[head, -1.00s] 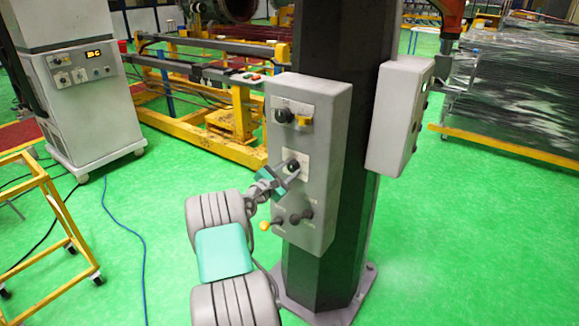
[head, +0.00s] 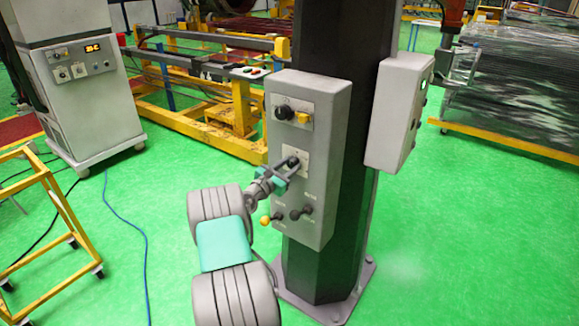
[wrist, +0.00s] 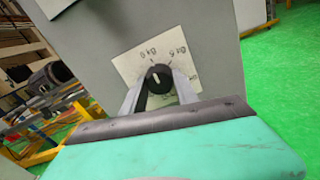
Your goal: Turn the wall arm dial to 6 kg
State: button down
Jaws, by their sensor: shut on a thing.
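The wall arm dial (wrist: 158,78) is a black knob with a white pointer line, on a white label plate (head: 291,151) on the grey control box (head: 335,115). My gripper (head: 291,163) reaches the dial from the left and is shut on it. In the wrist view my gripper's two fingers (wrist: 160,85) stand one on each side of the knob. Label marks show above the knob, one ending in 0 to the left and one that looks like a 6 or 5 to the right. The pointer line runs nearly upright, leaning slightly right in the wrist view.
Above the dial are another black knob (head: 284,112) and a yellow switch (head: 303,117). Below it are a black lever (head: 301,212) and a yellow-tipped lever (head: 266,220). The box is on a dark column (head: 330,265). A second grey box (head: 396,115) is on the column's right side.

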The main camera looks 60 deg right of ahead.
jog(key=c, duration=0.9)
grip_release()
jog(key=shift+c, duration=0.2)
jog(key=shift+a, duration=0.15)
jog(key=w+a+b, duration=0.1)
jog(key=a, duration=0.6)
jog(key=shift+a+b, duration=0.25)
jog(key=shift+b, duration=0.1)
jog(key=shift+w, duration=0.1)
